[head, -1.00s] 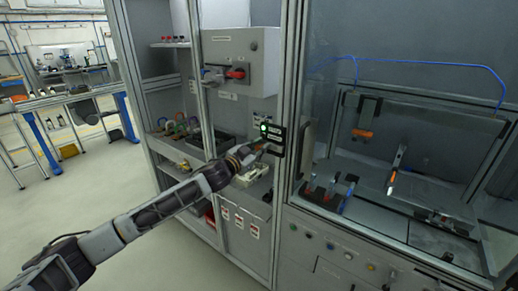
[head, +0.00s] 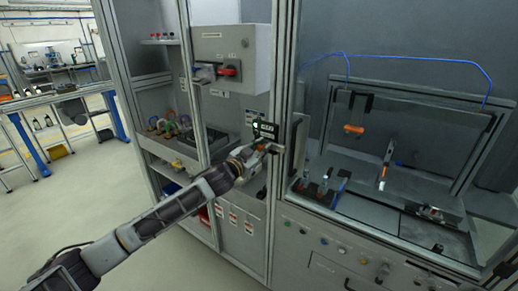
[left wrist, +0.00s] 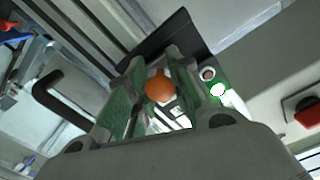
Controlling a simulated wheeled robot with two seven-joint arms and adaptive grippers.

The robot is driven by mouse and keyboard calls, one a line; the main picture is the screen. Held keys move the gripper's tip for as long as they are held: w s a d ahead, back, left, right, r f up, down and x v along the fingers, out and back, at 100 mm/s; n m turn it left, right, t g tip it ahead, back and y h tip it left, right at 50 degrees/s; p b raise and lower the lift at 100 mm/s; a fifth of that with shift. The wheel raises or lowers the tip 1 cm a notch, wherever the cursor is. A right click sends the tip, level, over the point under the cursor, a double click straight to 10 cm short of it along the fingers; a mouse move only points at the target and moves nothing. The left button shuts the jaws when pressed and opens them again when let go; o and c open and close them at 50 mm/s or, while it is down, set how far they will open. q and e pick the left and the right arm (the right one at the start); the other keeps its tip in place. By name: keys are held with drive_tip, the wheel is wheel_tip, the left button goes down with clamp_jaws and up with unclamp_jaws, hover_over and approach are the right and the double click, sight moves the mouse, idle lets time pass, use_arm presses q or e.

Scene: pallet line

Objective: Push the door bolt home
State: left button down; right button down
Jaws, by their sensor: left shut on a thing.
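The door bolt is a black unit (head: 266,130) with a small lit lamp on the frame post beside the glass door. In the left wrist view its orange ball knob (left wrist: 160,88) sits between the green-padded fingers of my left gripper (left wrist: 158,92). The gripper is shut on the knob. In the head view my left gripper (head: 269,148) lies across the lower front of the unit and hides the knob. The lamp (left wrist: 217,90) glows white with a green edge. The bolt's tip and its catch cannot be made out. My right gripper is not in view.
A grey cabinet with a red rotary switch (head: 228,70) is up and left. A black door handle (left wrist: 65,95) is close by in the wrist view. Right of the post is a glazed cell with clamps and a blue hose (head: 420,68). Open floor lies front left.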

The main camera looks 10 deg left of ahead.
use_arm(q)
drive_tip(key=c, duration=1.2)
unclamp_jaws()
drive_tip(key=shift+s+d, duration=0.15)
drive_tip(key=shift+d, duration=0.2)
drive_tip(key=shift+s+a, duration=0.1)
drive_tip(key=shift+a, duration=0.1)
drive_tip(key=v, duration=1.1)
drive_tip(key=shift+s, duration=0.3)
drive_tip(key=shift+m, duration=0.3)
